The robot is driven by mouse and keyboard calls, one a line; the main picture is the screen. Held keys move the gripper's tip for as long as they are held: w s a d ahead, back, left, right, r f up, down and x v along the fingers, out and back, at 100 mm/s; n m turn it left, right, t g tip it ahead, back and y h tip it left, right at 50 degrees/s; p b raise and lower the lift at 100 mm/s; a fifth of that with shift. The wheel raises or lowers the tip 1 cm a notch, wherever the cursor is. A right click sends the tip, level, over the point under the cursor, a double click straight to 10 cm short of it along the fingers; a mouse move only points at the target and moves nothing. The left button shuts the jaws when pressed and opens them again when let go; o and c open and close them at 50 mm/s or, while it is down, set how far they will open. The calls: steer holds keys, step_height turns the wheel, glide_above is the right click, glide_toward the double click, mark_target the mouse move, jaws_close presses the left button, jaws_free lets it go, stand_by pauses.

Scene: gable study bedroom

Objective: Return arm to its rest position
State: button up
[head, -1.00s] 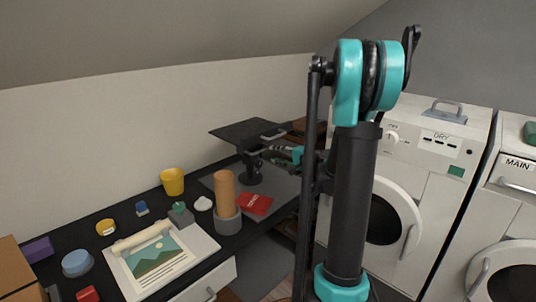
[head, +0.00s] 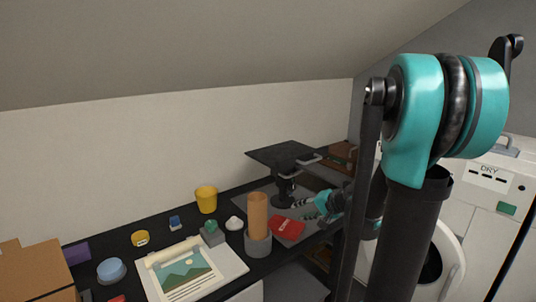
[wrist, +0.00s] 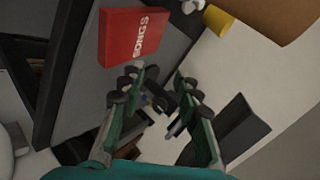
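My gripper (head: 302,207) is at the right part of the dark desk, beside the black stand (head: 284,156) and just above the red book (head: 287,226) in the head view. In the wrist view my gripper (wrist: 158,84) has its two fingers spread apart with nothing between them. The red book, marked SONGS, (wrist: 131,35) lies beyond the left finger there. My arm's teal and black links fill the right of the head view.
The desk holds an orange cylinder in a grey holder (head: 258,244), a yellow cup (head: 206,199), a picture sheet (head: 187,276) and several small items. A cardboard box (head: 35,272) stands at left. A white dryer (head: 495,190) is behind my arm.

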steer(key=s+d+f+n+g+h, duration=0.2)
steer(key=s+f, duration=0.3)
steer(key=s, duration=0.5)
steer(key=s+d+f+n+g+h, duration=0.2)
steer(key=s+f+n+h, duration=0.2)
steer(key=s, duration=0.7)
steer(key=shift+s+d+f+h, duration=0.2)
steer(key=shift+f+h, duration=0.2)
steer(key=shift+h, duration=0.2)
steer(key=shift+w, duration=0.1)
